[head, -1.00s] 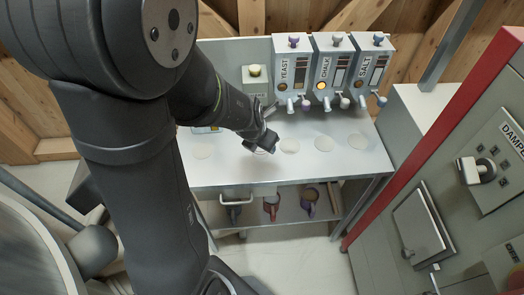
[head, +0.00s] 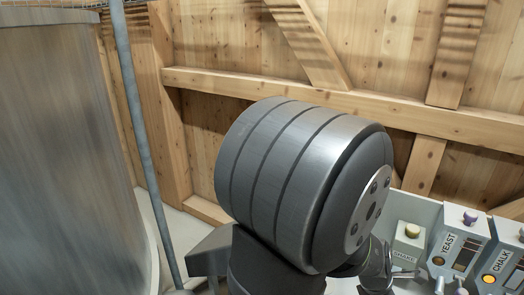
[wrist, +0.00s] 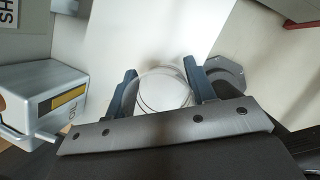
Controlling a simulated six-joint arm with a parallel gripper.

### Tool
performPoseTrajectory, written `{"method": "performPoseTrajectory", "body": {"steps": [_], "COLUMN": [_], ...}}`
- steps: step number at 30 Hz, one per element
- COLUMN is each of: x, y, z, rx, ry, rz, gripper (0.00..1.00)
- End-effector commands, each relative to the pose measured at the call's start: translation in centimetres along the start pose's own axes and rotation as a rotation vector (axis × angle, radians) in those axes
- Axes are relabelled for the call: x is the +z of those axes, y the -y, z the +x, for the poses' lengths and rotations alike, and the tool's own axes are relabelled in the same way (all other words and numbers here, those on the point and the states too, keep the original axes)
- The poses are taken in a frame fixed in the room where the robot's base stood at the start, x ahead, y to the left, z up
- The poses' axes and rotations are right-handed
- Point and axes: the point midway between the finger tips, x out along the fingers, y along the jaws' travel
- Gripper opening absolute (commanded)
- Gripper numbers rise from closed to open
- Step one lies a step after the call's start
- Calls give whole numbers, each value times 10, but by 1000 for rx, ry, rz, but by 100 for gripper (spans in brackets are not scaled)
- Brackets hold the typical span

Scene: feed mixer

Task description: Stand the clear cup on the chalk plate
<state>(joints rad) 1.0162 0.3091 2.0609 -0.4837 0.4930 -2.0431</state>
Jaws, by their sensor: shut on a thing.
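The clear cup (wrist: 163,92) shows in the wrist view as a thin transparent ring between the two dark blue fingers of my gripper (wrist: 160,86). My gripper is shut on it. A pale tabletop (wrist: 165,32) lies beyond the cup; how far apart they are I cannot tell. The chalk dispenser (head: 499,268), with an orange light, is cut off at the right edge. I cannot make out the chalk plate in either current view.
A silver box with a yellow label (wrist: 68,98) stands left of my gripper in the wrist view. A grey rounded part (wrist: 226,72) is close to the right finger. The yeast dispenser (head: 455,245) and a grey box with a yellow knob (head: 408,240) stand at the head view's right.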

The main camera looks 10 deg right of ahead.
Motion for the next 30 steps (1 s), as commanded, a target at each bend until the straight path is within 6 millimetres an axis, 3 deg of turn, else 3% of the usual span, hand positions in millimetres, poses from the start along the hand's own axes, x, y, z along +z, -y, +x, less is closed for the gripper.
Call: {"method": "performPoseTrajectory", "body": {"steps": [14,30], "x": [-59,-156], "y": [-28,-71], "z": [-11,-49], "rx": [-184,-532], "ry": [19,50], "rz": [440,1279], "gripper": [29,29]}}
